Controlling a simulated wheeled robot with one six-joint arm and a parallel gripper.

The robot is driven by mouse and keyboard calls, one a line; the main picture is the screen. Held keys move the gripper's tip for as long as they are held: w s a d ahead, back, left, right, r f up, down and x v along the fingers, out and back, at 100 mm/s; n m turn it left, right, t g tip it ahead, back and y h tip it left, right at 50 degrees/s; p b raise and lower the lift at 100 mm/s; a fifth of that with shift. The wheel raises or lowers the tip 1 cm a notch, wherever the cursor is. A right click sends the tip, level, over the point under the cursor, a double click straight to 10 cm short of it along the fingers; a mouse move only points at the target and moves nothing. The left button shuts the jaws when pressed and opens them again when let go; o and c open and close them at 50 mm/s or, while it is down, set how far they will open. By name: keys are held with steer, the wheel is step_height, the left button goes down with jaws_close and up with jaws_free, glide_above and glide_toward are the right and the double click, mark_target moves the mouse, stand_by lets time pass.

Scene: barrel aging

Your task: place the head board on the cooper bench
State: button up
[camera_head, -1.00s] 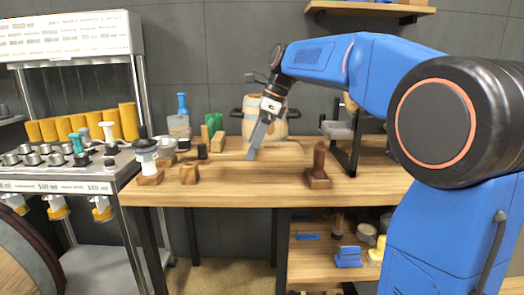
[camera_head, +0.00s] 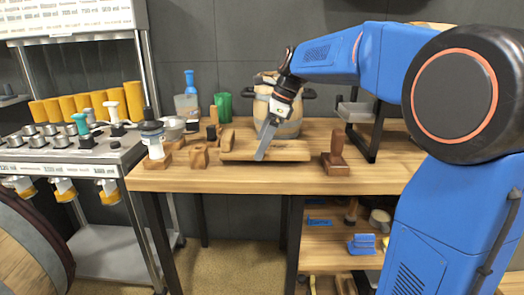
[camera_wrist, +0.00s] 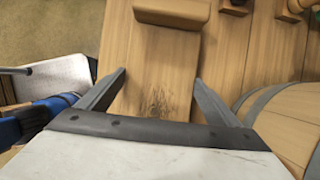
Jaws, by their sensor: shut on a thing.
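The head board (camera_head: 240,150) is a flat, pale wooden plank at the middle of the cooper bench (camera_head: 400,180), in front of the barrel. My gripper (camera_head: 266,145) points down and is shut on the board's side edges. The board looks level, low at the bench top; I cannot tell whether it touches the bench. My near finger hides part of it in the head view.
A small barrel (camera_head: 289,129) stands just behind the board. A wooden block with a handle (camera_head: 335,155) is to the right, and small wooden blocks (camera_head: 199,155) are to the left. A metal stand (camera_head: 366,135) is at the back right. The bench's front strip is clear.

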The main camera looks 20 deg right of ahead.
steer(key=shift+f, duration=1.3)
steer(key=shift+f, duration=0.15)
steer(key=o, duration=1.4)
steer(key=shift+c, duration=0.2)
